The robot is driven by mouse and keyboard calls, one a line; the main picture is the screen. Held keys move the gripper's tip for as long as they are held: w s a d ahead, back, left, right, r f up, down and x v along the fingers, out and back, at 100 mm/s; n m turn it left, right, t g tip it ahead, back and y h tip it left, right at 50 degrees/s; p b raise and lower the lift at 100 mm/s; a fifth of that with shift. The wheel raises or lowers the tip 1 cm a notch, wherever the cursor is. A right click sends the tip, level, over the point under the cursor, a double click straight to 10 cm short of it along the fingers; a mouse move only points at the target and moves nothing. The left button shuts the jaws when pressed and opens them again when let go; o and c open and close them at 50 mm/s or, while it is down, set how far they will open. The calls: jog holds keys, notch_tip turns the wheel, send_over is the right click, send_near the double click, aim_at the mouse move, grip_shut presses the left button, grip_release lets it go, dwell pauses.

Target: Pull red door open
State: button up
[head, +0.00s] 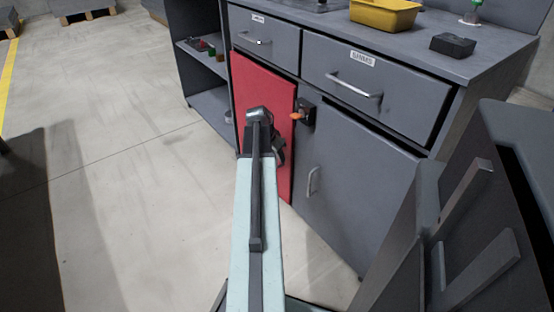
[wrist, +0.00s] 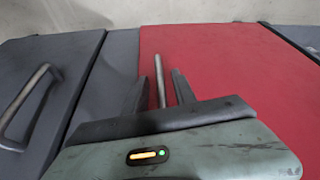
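The red door (head: 268,88) is the left door of the grey cabinet and looks shut in the head view. In the wrist view the red door (wrist: 225,65) fills the middle and right. A grey bar handle (wrist: 160,82) stands in front of it, between the fingers of my gripper (wrist: 159,92). The fingers are apart, with a gap on each side of the bar, so my gripper is open around the handle. In the head view my arm hides the handle and most of my gripper.
A grey door (head: 345,165) with a bar handle is right of the red door. A small dark latch box (head: 306,112) with an orange part sits near their shared edge. Drawers (head: 370,85) are above. A yellow bin (head: 385,14) stands on top. Floor at left (head: 130,160) is clear.

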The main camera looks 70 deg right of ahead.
grip_shut()
jog(key=shift+s+a, duration=0.1)
jog(key=shift+s, duration=0.05)
dwell(1.1)
